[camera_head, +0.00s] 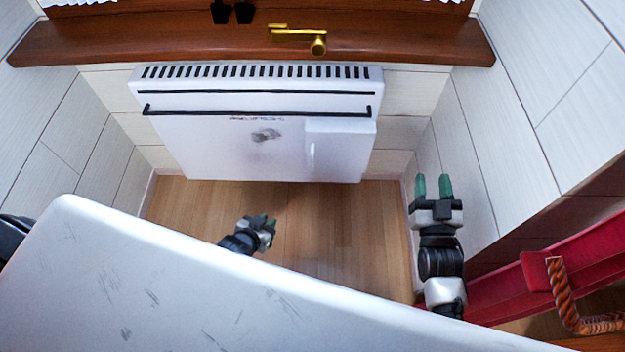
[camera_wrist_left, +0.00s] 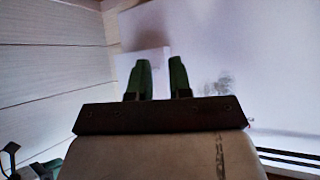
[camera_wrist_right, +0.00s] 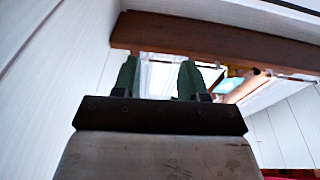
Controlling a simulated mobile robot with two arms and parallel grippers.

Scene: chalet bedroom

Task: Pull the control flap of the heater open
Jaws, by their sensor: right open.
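The white heater (camera_head: 220,150) hangs on the wall under the wooden sill. Its control flap (camera_head: 338,152) is a paler rectangle at the lower right of the front and looks closed. My left gripper (camera_head: 266,220) is below and in front of the heater, left of the flap in the head view. Its green fingers are parted with nothing between them. In the left wrist view (camera_wrist_left: 162,68) the fingers point toward the flap (camera_wrist_left: 138,62), apparently without touching it. My right gripper (camera_head: 432,182) is open and empty, right of the heater near the side wall.
A black rail (camera_head: 250,113) runs across the heater's front above the flap. The wooden sill (camera_head: 200,45) with a brass handle (camera_head: 298,37) overhangs it. The wooden floor (camera_head: 340,235) is clear.

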